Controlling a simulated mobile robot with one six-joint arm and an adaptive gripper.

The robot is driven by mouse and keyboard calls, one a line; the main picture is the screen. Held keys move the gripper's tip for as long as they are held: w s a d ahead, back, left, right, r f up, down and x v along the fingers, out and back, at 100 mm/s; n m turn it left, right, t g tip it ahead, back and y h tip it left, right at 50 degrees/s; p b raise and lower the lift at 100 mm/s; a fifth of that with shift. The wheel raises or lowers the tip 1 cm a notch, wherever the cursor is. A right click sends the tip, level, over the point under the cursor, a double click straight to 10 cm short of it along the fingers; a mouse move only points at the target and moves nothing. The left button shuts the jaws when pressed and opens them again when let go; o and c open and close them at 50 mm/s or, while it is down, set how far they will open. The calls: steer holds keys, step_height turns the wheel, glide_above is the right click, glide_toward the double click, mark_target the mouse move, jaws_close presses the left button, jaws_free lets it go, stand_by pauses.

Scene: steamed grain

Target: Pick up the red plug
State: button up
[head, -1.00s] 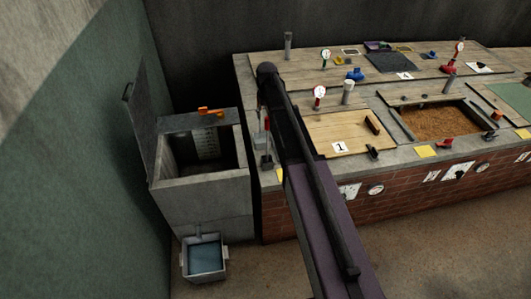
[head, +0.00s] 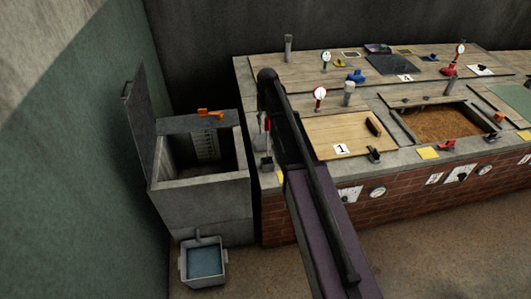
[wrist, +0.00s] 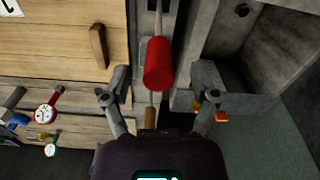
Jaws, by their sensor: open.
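The red plug (wrist: 158,65) is a red cylinder in the wrist view, with a pale rod or cord running up from its far end. It lies ahead of my gripper (wrist: 152,102), roughly in line with the gap between the two fingers. The fingers are apart, with nothing held between them, and I cannot tell whether either touches the plug. In the head view, my dark arm covers most of this spot at the left end of the brick counter; only a small red patch shows beside the arm.
An open stone tank (head: 200,200) with a raised lid stands left of the counter, an orange piece (head: 208,112) on its rim. A water-filled bucket (head: 205,262) sits below on the floor. A wooden lid marked 1 (head: 348,132) and a grain bin (head: 440,122) lie right of my arm.

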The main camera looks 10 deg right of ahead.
mark_target(268, 126)
steer(key=shift+d+f+b, duration=0.1)
steer(key=shift+f+b, duration=1.45)
steer(key=shift+f, duration=0.3)
steer(key=shift+s, duration=0.1)
jaws_close()
